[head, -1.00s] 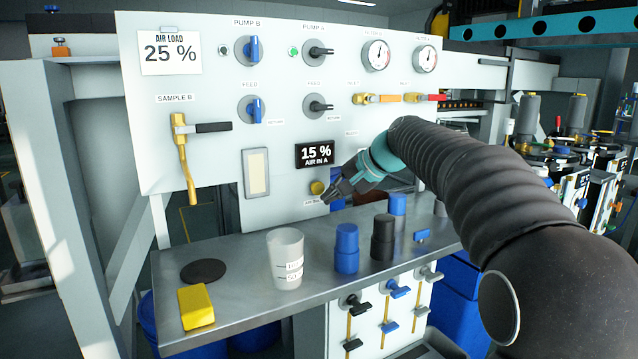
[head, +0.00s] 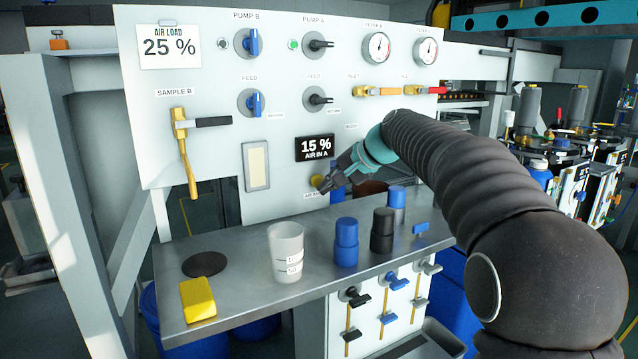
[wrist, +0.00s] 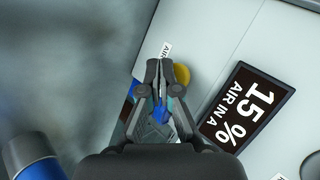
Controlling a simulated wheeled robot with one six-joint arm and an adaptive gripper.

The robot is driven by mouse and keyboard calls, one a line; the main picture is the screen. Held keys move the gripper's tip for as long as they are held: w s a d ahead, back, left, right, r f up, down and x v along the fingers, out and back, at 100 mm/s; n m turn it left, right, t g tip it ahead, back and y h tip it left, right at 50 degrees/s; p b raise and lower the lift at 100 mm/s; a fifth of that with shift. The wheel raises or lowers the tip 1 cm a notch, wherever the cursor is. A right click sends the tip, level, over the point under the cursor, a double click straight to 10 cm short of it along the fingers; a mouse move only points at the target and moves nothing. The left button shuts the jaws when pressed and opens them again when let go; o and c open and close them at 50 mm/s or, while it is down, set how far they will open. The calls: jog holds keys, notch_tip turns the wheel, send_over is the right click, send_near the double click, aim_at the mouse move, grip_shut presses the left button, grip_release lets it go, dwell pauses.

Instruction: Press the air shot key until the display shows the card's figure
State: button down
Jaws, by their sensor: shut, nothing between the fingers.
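The card (head: 169,47) at the panel's top left reads "AIR LOAD 25 %". The black display (head: 316,148) reads "15 % AIR IN A"; it also shows in the wrist view (wrist: 243,107). The round yellow air shot key (head: 316,181) is below the display, with a partly covered label under it. In the wrist view the key (wrist: 182,74) shows beside my fingertips, partly hidden behind them. My gripper (head: 322,189) is shut and empty, its tips at the key's lower right in the head view. I cannot tell whether they touch it.
The bench (head: 235,297) below holds a clear beaker (head: 286,252), a yellow block (head: 203,299), a black disc (head: 204,264) and several blue or black bottles. A brass valve with a black handle (head: 213,122) sticks out at the panel's left.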

jog(key=shift+w+a, duration=0.1)
jog(key=shift+w, duration=0.05)
dwell(0.7)
jog(key=shift+w+a, duration=0.15)
jog(key=shift+w, duration=0.05)
jog(key=shift+w+a, duration=0.3)
jog(key=shift+w, duration=0.2)
dwell(1.0)
dwell(0.4)
jog(key=shift+s+d+b, duration=0.55)
jog(key=shift+s+b, duration=0.05)
jog(key=shift+s, duration=0.25)
jog(key=shift+s+d+f+b, duration=0.1)
jog(key=shift+s+d+b, duration=0.4)
jog(key=shift+s, duration=0.15)
jog(key=shift+s+d+b, duration=0.4)
jog(key=shift+s+b, duration=0.05)
jog(key=shift+s, duration=0.15)
jog(key=shift+s+d+b, duration=0.4)
jog(key=shift+s+d, duration=0.1)
jog(key=shift+s, duration=0.3)
